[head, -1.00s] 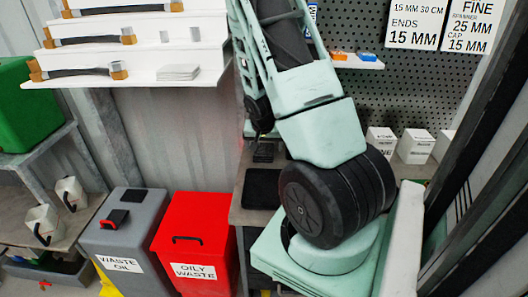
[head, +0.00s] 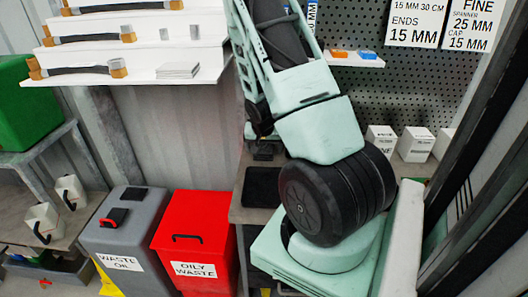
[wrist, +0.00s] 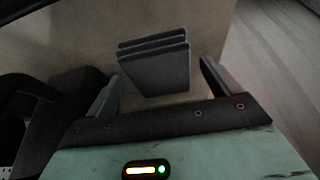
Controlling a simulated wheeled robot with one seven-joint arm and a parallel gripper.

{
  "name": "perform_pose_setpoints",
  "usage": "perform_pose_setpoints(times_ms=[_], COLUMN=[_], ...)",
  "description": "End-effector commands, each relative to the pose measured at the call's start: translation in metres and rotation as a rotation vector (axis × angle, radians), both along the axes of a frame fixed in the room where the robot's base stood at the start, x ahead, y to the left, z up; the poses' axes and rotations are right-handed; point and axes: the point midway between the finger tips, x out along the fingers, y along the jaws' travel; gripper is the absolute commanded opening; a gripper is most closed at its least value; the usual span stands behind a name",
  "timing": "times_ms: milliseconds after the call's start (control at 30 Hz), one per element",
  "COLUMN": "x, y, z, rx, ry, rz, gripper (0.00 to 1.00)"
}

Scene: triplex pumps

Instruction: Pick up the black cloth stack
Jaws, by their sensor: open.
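The black cloth stack (wrist: 155,68) shows in the wrist view as several dark folded layers on a brown-grey surface. My gripper (wrist: 161,71) is open, with one finger to the left of the stack and one to the right. Gaps show on both sides, so neither finger appears to touch it. How deep the fingers reach around the stack, I cannot tell. In the head view a small dark pile (head: 265,150) on the bench, partly beside my arm, looks like the stack. My gripper is mostly hidden there by my arm.
A flat black mat (head: 262,188) lies on the bench. A red oily waste bin (head: 193,240) and a grey waste oil bin (head: 128,235) stand left of the bench. White boxes (head: 416,145) stand at the right, before a pegboard (head: 400,85). White stepped shelves (head: 150,60) hang at upper left.

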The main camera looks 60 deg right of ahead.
Motion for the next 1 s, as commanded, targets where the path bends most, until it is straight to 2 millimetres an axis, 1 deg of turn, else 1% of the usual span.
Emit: perform_pose_setpoints(times_ms=[233, 267, 300, 367, 400, 767, 900, 1000], x=[0.000, 0.000, 0.000, 0.000, 0.000, 0.000, 0.001, 0.001], y=[0.000, 0.000, 0.000, 0.000, 0.000, 0.000, 0.000, -0.001], z=[0.000, 0.000, 0.000, 0.000, 0.000, 0.002, 0.010, 0.020], rx=[0.000, 0.000, 0.000, 0.000, 0.000, 0.000, -0.001, -0.002], ry=[0.000, 0.000, 0.000, 0.000, 0.000, 0.000, -0.002, -0.005], rz=[0.000, 0.000, 0.000, 0.000, 0.000, 0.000, -0.001, -0.002], gripper=[0.89, 0.81, 0.70, 0.53, 0.42, 0.41, 0.41, 0.41])
